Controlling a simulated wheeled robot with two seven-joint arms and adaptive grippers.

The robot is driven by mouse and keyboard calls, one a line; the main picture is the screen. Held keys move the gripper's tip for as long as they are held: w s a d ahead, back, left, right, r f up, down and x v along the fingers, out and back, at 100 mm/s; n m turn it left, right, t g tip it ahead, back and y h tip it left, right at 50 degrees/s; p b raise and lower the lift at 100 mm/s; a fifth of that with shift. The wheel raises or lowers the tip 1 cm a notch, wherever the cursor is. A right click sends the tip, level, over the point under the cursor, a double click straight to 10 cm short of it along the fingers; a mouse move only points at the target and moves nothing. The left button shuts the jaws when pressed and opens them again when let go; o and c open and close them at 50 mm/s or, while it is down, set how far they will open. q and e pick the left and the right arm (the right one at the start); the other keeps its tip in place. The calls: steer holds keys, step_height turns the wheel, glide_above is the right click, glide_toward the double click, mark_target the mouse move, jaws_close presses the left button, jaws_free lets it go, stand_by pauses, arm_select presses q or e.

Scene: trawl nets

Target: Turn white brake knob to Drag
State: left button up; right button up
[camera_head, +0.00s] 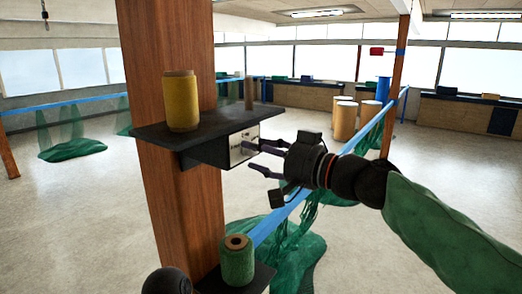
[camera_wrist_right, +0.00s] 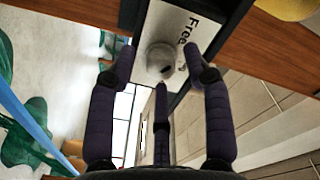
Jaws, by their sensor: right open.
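The white brake knob (camera_wrist_right: 158,58) is round with a small dark mark, on a white panel (camera_wrist_right: 178,22) lettered "Free" in the right wrist view. In the head view the panel (camera_head: 236,151) is on a dark box under a shelf on the wooden post; there the knob is hard to make out. My right gripper (camera_head: 258,160) points left at the panel. In the wrist view its open fingers (camera_wrist_right: 161,72) are spread around the knob's near side, with no clear contact. I cannot tell the knob's exact setting. My left gripper's fingers do not show.
A yellow spool (camera_head: 180,100) stands on the dark shelf (camera_head: 150,131) above the box. A green spool (camera_head: 237,260) stands on a lower ledge. The wooden post (camera_head: 165,50) is left of the panel. Green netting (camera_head: 290,250) hangs below a blue rail (camera_head: 275,222).

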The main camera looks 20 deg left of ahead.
jaws_close()
steer(key=shift+d+m, duration=0.1)
steer(key=shift+m, duration=0.2)
steer(key=shift+r+m+p, duration=0.1)
steer(key=shift+m+p, duration=0.85)
steer(key=shift+m, duration=4.45)
